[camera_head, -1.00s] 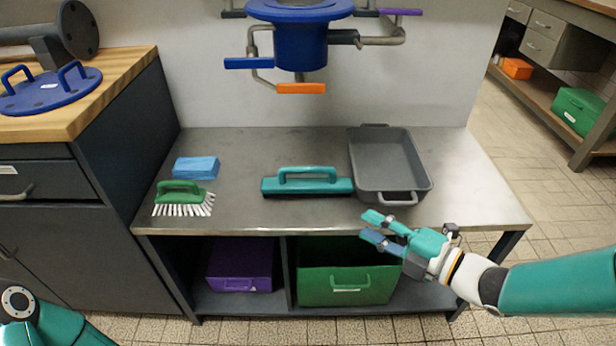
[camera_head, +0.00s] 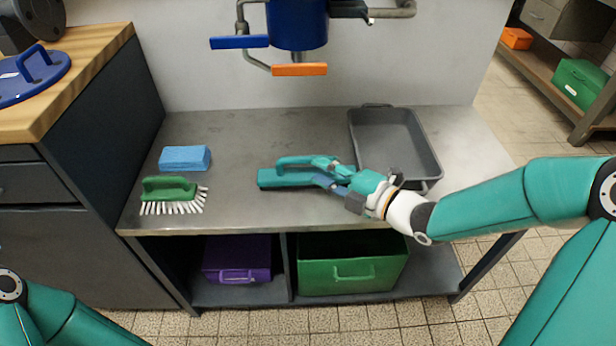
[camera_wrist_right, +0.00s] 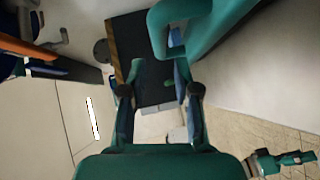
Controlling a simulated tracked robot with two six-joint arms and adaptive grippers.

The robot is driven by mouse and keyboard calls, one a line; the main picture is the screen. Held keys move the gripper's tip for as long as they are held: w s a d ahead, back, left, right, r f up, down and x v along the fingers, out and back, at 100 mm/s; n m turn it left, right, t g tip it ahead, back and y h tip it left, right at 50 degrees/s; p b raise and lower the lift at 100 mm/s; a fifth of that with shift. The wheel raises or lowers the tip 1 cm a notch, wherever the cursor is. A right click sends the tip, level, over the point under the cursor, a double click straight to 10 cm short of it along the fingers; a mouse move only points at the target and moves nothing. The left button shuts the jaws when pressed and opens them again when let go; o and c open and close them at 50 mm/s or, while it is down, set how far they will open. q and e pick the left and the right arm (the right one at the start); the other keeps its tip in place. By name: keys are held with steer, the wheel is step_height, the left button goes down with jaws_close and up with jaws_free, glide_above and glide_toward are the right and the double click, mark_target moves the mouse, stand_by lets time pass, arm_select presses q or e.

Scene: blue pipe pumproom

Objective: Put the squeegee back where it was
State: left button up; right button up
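The squeegee (camera_head: 285,179) has a teal loop handle and a long teal body. It lies on the metal table (camera_head: 240,135), left of the grey tray (camera_head: 437,165). My right gripper (camera_head: 328,172) is at the squeegee's right end, its fingers spread and partly hiding that end. In the right wrist view, the two fingers (camera_wrist_right: 156,75) stand apart and the squeegee's teal handle (camera_wrist_right: 160,38) shows just past their tips. I cannot tell whether they touch it. My left arm shows at the lower left of the head view, but its gripper is out of view.
A blue sponge (camera_head: 185,158) and a green brush (camera_head: 170,189) lie at the table's left. A purple bin (camera_head: 237,256) and green bin (camera_head: 352,262) stand below. A blue pipe fitting (camera_head: 298,28) with an orange lever (camera_head: 299,69) hangs above the table's back.

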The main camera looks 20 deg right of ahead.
mark_target(303, 163)
steer(key=shift+b+x, duration=0.5)
steer(key=shift+x, duration=3.05)
jaws_close()
